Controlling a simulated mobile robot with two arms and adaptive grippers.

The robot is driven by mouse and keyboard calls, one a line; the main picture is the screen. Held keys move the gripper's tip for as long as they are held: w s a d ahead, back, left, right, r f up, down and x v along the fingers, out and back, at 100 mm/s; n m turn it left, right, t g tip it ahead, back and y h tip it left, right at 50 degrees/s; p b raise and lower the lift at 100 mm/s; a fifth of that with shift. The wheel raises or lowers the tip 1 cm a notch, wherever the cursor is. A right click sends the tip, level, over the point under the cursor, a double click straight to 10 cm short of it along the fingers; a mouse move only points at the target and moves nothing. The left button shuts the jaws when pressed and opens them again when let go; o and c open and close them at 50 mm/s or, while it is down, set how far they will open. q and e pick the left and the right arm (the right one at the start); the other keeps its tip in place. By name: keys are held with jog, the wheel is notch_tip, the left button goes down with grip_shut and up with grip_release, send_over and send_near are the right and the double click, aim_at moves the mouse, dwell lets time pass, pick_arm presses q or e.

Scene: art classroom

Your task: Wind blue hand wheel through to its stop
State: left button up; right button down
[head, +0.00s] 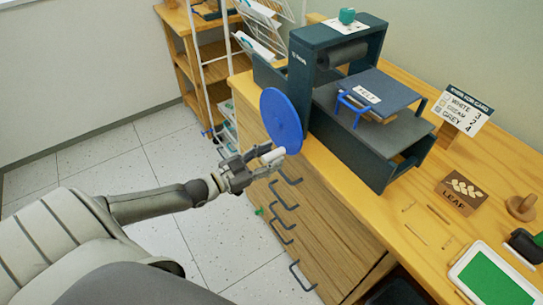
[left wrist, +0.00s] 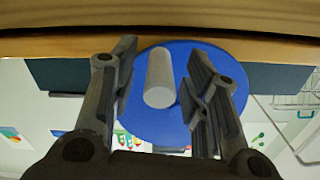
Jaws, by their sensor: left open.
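The blue hand wheel (head: 281,120) is mounted on the side of the dark press (head: 320,75) at the bench edge. A pale cylindrical handle (head: 273,155) sticks out from the lower part of the wheel's face. My left gripper (head: 262,161) is open at the handle, in front of the wheel. In the left wrist view, the handle (left wrist: 160,78) stands between the two spread fingers (left wrist: 162,58), with gaps on both sides, and the wheel (left wrist: 139,103) fills the background behind it. My right gripper is not in view.
The wooden bench (head: 415,235) has drawers with dark handles below the wheel. A wire rack (head: 215,75) stands behind; floor at left is clear.

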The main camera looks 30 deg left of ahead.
pick_arm(q)
jog(key=shift+w+d, duration=0.2)
jog(key=shift+w, duration=0.25)
grip_shut()
